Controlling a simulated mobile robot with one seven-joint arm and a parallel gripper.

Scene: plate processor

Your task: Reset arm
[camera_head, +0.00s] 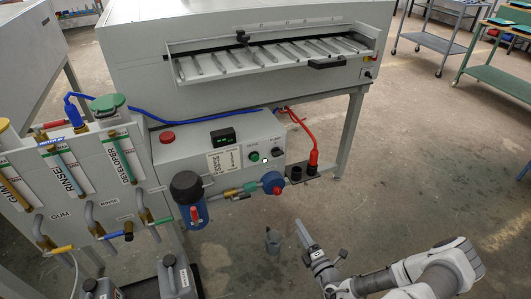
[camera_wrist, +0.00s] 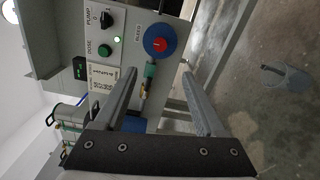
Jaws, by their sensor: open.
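My gripper (camera_head: 320,242) is low at the bottom right of the head view, in front of the plate processor (camera_head: 240,75). In the wrist view my gripper (camera_wrist: 158,80) shows two fingers spread apart with nothing held between them. Behind the fingers in that view are the control panel (camera_wrist: 112,70) and a blue knob with a red centre (camera_wrist: 159,44), labelled BLEED. My arm comes in from the lower right of the head view. I cannot see any contact between the fingers and the machine.
A grey container (camera_head: 272,241) stands on the floor left of my gripper. A blue-bodied filter (camera_head: 190,203) and a red hose (camera_head: 312,140) are on the machine's front. Labelled tanks (camera_head: 70,180) stand at left, grey jugs (camera_head: 175,277) below.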

